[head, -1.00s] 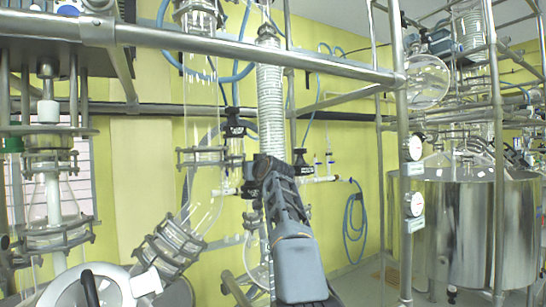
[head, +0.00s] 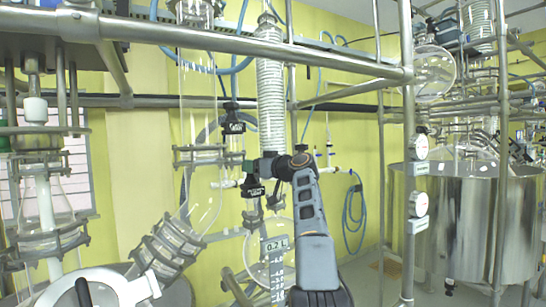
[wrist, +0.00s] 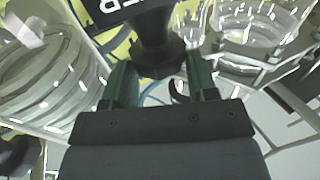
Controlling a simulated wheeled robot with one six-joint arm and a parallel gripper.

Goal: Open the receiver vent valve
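My gripper (wrist: 163,82) has two green-tipped fingers, one on each side of the handle's narrow end. The fingers stand apart, and I see no clear grip on the handle. In the head view my gripper (head: 264,168) is at the glass column, next to a black labelled valve part (head: 253,190). My wrist partly hides this spot, and the label is too small to read there.
Another black labelled valve (head: 233,122) sits just above and left. A glass receiver marked 0.2 L (head: 277,262) hangs below. A coiled condenser (head: 270,95) rises above. A metal rail (head: 250,48) crosses overhead. A steel vessel (head: 465,220) stands at right.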

